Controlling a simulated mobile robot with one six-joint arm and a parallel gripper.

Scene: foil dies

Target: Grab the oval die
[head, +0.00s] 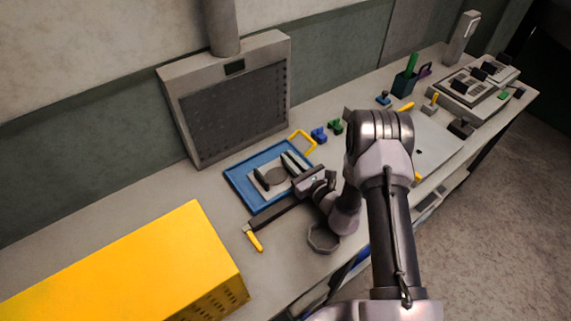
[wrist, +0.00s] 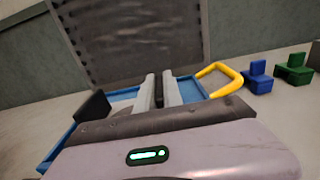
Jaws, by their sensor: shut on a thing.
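The oval die looks like a light plate with a grey oval face (head: 275,177). It is in a blue tray (head: 236,182), whose edge also shows in the wrist view (wrist: 52,160). A dark upright piece stands at the plate's left side, and in the wrist view it is at the left (wrist: 92,108). My gripper (head: 294,160) is at the plate's right side. In the wrist view its two light fingers (wrist: 158,88) are close together around a thin dark part, apparently the die's other upright piece. My gripper body hides most of the die there.
A yellow box (head: 120,270) fills the front left. A grey panelled machine (head: 225,100) stands behind the tray. A yellow loop handle (head: 302,140), a blue piece (head: 319,135) and a green piece (head: 336,126) lie to the right. An octagonal ring (head: 323,240) is near the front edge.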

